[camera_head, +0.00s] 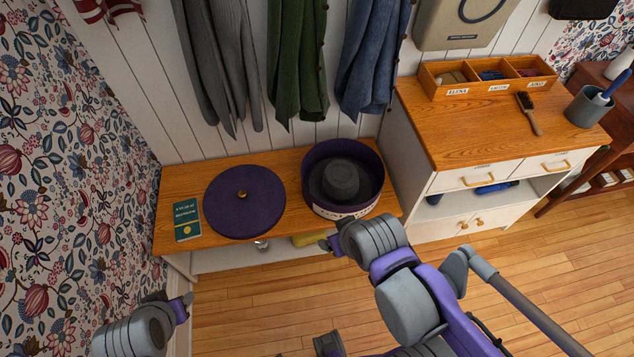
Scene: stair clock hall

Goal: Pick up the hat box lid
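The hat box lid (235,215) is a round, flat purple disc with a small brass knob in its middle. It lies on the left part of the wooden bench (175,184). The open hat box (316,160) stands to its right, purple inside, with a dark grey hat (341,180) in it. My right gripper (331,244) is at the bench's front edge, just below the hat box and right of the lid, apart from the lid. My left gripper (185,305) is low at the left, in front of the bench and below the lid. The fingers of both are too small to read.
A green book (187,221) lies left of the lid. Grey, green and blue coats (298,60) hang above the bench. A white cabinet (450,182) stands at the right with a sorting tray (440,90), a brush (529,113) and a grey cup (590,108) on top.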

